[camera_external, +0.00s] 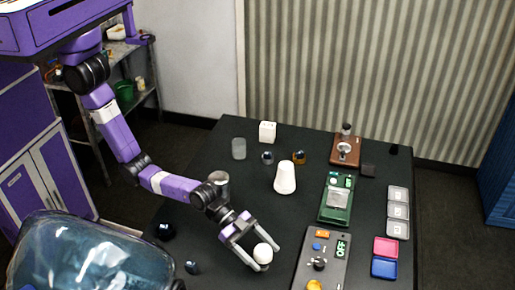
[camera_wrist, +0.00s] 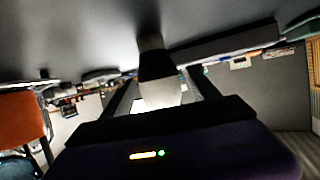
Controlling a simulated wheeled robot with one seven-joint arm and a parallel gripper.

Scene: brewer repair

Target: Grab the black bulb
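My gripper (camera_external: 268,254) is low over the front of the dark table, with its fingers on either side of a white rounded bulb-like thing (camera_external: 262,254). In the wrist view, between my gripper's fingers (camera_wrist: 162,74), there is an object (camera_wrist: 160,66) with a pale lower part, a black middle and a grey top. I cannot tell whether the fingers touch it. No thing is plainly a black bulb; a small dark round item (camera_external: 166,231) and another small dark item (camera_external: 192,267) lie left of my gripper.
The dark table (camera_external: 225,165) holds a white cone (camera_external: 285,178), a white cube (camera_external: 267,132) and a clear cup (camera_external: 239,149). A green device (camera_external: 337,203), a grey control panel (camera_external: 318,262) and pink and blue trays (camera_external: 384,267) stand on the right. A glassy blue form (camera_external: 75,255) fills the lower left.

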